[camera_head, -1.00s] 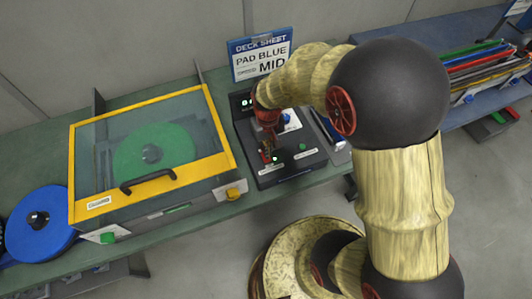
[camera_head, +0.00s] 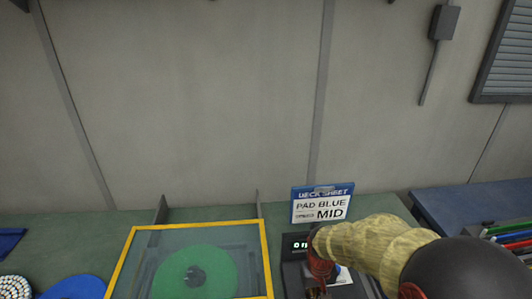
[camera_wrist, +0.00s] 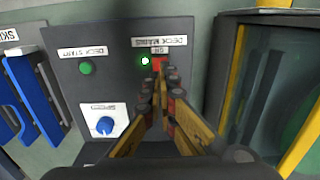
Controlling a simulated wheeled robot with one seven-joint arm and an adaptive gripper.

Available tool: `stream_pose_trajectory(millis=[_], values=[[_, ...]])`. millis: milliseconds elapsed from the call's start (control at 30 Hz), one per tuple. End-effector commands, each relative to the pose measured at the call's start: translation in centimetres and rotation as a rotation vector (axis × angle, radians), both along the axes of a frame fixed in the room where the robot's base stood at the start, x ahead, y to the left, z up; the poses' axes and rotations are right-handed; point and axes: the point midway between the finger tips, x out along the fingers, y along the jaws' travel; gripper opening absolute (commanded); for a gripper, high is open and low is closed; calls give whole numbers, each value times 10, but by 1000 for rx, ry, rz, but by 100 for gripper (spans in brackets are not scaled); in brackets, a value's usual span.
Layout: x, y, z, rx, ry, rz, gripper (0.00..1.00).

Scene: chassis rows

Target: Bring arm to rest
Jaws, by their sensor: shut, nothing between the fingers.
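My gripper (camera_wrist: 160,75) is shut and empty in the wrist view. Its fingertips are over the dark control panel (camera_wrist: 110,50), close to the red switch beside a lit green lamp (camera_wrist: 145,61). I cannot tell whether they touch the switch. My arm (camera_head: 375,245) reaches in from the lower right.
A yellow-framed clear cover (camera_head: 265,260) over a green disc (camera_head: 195,275) stands left of the panel. A sign (camera_head: 321,205) reading "PAD BLUE MID" stands behind. A blue bench (camera_head: 465,205) is at right. The panel carries a green button (camera_wrist: 86,68) and a blue knob (camera_wrist: 104,126).

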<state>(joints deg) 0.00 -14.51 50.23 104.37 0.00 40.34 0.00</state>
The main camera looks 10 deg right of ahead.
Motion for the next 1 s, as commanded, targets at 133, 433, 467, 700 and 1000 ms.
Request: stream_pose_trajectory(millis=[133, 433, 467, 700, 1000], values=[[-24, 0, -5, 0, 55, 0, 0], [-72, 0, 84, 0, -17, 0, 0], [-77, 0, 96, 0, -38, 0, 0], [-124, 0, 182, 0, -282, 0, 0], [-138, 0, 238, 0, -498, 0, 0]])
